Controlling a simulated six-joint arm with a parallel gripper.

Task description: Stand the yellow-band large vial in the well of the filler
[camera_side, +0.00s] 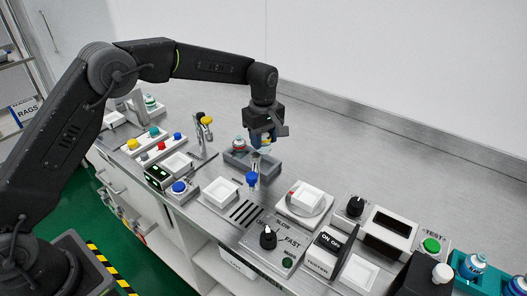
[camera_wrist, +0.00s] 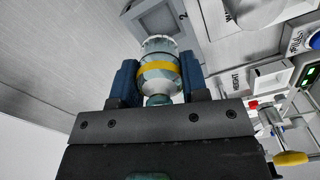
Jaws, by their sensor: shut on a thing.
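My gripper (camera_wrist: 158,82) is shut on a clear glass vial with a yellow band (camera_wrist: 158,68). In the wrist view the vial sits between the two blue fingers, with its far end out beyond them. In the side view my gripper (camera_side: 263,140) is above the bench over a grey tray (camera_side: 268,168); the vial is mostly hidden there by the fingers. A metal post with a yellow knob (camera_side: 205,120) stands left of my gripper. It may be the filler, but I cannot read a label on it, and its well cannot be made out.
A blue-capped piece (camera_side: 252,179) stands just in front of the grey tray. Coloured buttons (camera_side: 160,146) are at left. The bench behind, at right, is clear.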

